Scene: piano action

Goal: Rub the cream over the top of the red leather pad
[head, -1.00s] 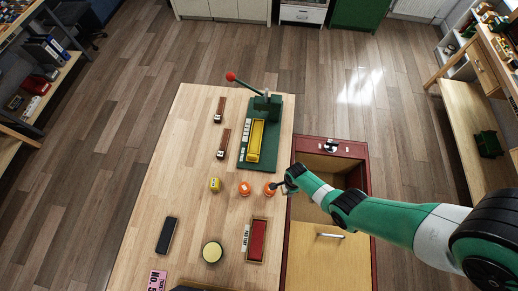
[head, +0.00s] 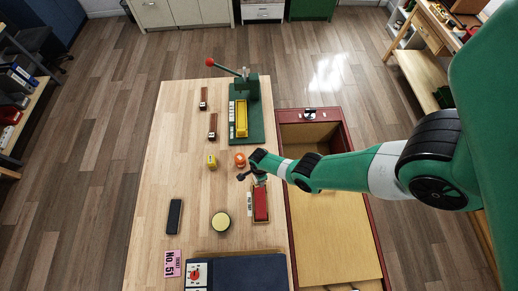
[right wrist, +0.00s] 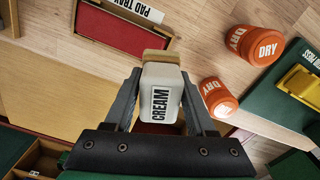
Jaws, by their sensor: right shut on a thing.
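The red leather pad (head: 261,205) lies in a shallow wooden tray marked PAD TRAY on the bench in the head view. It also shows at the top left of the right wrist view (right wrist: 118,30). My right gripper (head: 251,178) is over the far end of this tray. In the right wrist view my right gripper (right wrist: 160,82) is shut on a white block labelled CREAM (right wrist: 160,105), with a tan end facing away from me. My left gripper is not in view.
Orange pots marked DRY (right wrist: 265,47) stand beside the tray. A green press (head: 248,95) with a yellow block is farther back. A round yellow-topped tin (head: 221,221), a dark block (head: 174,216) and a navy mat (head: 240,270) lie nearer. An open drawer (head: 310,133) is right.

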